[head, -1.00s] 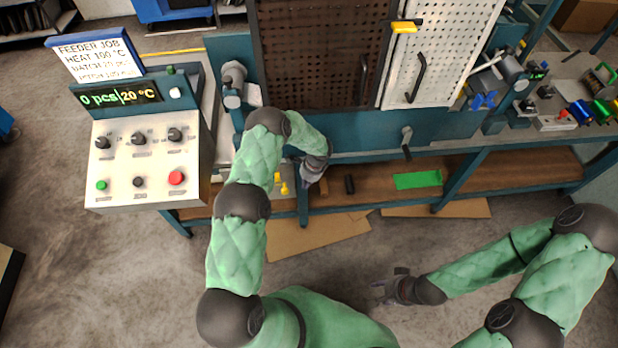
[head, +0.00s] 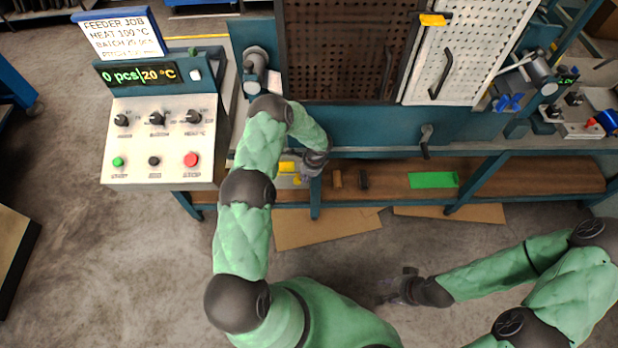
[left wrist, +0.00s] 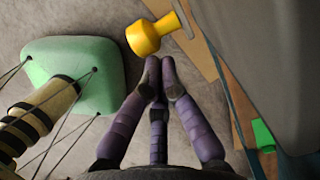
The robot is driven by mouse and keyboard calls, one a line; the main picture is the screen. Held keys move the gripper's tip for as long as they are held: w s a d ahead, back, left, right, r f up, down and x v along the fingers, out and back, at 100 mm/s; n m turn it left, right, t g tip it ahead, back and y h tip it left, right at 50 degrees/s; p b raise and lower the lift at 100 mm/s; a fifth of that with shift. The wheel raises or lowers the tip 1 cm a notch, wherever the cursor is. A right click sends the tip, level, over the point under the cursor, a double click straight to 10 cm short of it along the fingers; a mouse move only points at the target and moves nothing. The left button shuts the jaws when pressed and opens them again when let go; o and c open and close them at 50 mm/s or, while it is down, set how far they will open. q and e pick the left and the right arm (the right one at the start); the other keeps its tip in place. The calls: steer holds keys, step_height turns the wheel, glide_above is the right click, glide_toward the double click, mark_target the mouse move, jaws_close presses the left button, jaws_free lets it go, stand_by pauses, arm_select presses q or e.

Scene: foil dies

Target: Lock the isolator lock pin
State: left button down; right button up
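A yellow knob with a short stem (left wrist: 146,37), which looks like the isolator lock pin, is near the top of the left wrist view. A yellow part also shows in the head view (head: 288,167), partly hidden by my left arm. My left gripper (left wrist: 159,72) has its fingertips drawn together, empty, just short of the knob and apparently not touching it. In the head view my left gripper (head: 314,163) is at the bench front, its fingers hard to see. My right gripper (head: 398,285) is empty over the floor, with its fingers apparently spread.
A control panel (head: 160,140) stands at the left, reading 0 pcs, 20 °C. Perforated doors (head: 345,50) stand behind the bench front. A lower shelf holds a green mat (head: 433,180) and small dark blocks. Cardboard (head: 320,232) lies on the floor. The front floor is open.

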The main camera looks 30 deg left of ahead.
arm_select(q)
steer(key=s+a, duration=0.2)
steer(key=a, duration=0.1)
steer(key=shift+s+a+b, duration=0.1)
steer(key=shift+a+b, duration=0.05)
steer(key=shift+b, duration=0.15)
arm_select(e)
steer(key=shift+f, duration=0.4)
arm_select(q)
steer(key=shift+w+d, duration=0.25)
steer(key=shift+d, duration=0.15)
steer(key=w+d, duration=0.1)
steer(key=d, duration=0.2)
steer(key=s+a+p+v, duration=0.1)
steer(key=a+p+v, duration=0.1)
steer(key=v, duration=0.8)
steer(key=s+a+r+p+v, duration=0.1)
steer(key=a+p+v, duration=0.1)
steer(key=v, duration=0.8)
glide_above(298, 179)
steer(key=w+d, duration=0.4)
steer(key=d, duration=0.3)
steer(key=shift+s+a+f, duration=0.1)
steer(key=shift+f, duration=0.1)
arm_select(e)
steer(key=r, duration=0.4)
steer(key=shift+w+d, duration=0.3)
steer(key=shift+w, duration=0.05)
arm_select(q)
steer(key=shift+f, duration=0.1)
